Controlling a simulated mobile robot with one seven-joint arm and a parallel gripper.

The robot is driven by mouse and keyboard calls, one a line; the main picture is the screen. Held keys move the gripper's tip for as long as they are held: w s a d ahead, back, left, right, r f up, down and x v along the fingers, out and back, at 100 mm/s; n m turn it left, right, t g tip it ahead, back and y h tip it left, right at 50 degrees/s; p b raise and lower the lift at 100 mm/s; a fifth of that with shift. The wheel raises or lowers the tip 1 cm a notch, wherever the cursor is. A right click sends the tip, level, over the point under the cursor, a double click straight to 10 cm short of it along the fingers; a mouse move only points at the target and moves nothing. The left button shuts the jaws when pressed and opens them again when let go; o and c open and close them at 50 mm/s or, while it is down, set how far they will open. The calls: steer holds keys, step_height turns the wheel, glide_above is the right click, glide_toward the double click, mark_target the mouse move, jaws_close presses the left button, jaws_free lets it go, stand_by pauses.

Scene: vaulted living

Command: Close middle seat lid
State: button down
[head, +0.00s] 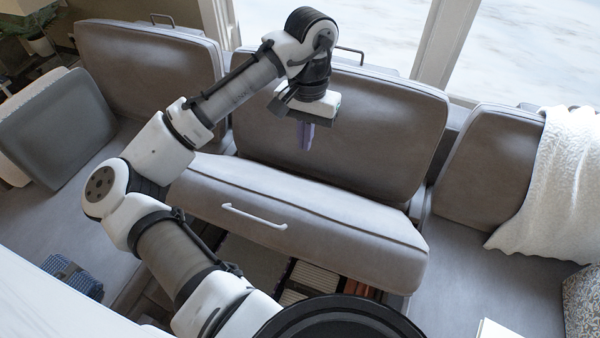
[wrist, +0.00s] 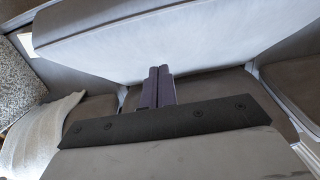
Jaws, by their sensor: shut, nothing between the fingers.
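The middle seat lid (head: 310,212) is a grey padded cushion with a white bar handle (head: 254,216) on its front face. It stands partly raised and tilted, with an open storage space (head: 255,258) showing below its front edge. My gripper (head: 307,136) is above and behind the lid, in front of the middle backrest (head: 375,125). Its purple fingers (wrist: 157,88) are together and empty, pointing down. In the wrist view a large pale panel, apparently the lid (wrist: 150,40), spans the top beyond the fingertips. I cannot tell whether they touch it.
Books or boxes (head: 315,280) lie in the storage space. A grey cushion (head: 55,125) leans at the left. A white blanket (head: 550,185) drapes over the right seat, beside a patterned pillow (head: 582,300). Blue woven items (head: 72,276) lie at the lower left.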

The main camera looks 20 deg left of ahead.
steer(key=p, duration=0.2)
glide_toward(298, 192)
step_height(298, 192, down, 3)
steer(key=w, duration=0.2)
steer(key=shift+s+d+f, duration=0.1)
steer(key=shift+s+f, duration=0.15)
steer(key=shift+s, duration=0.25)
steer(key=shift+s+f, duration=0.3)
steer(key=shift+s, duration=0.2)
steer(key=shift+s+f+p, duration=0.4)
steer(key=shift+s+f, duration=0.05)
steer(key=shift+f, duration=0.15)
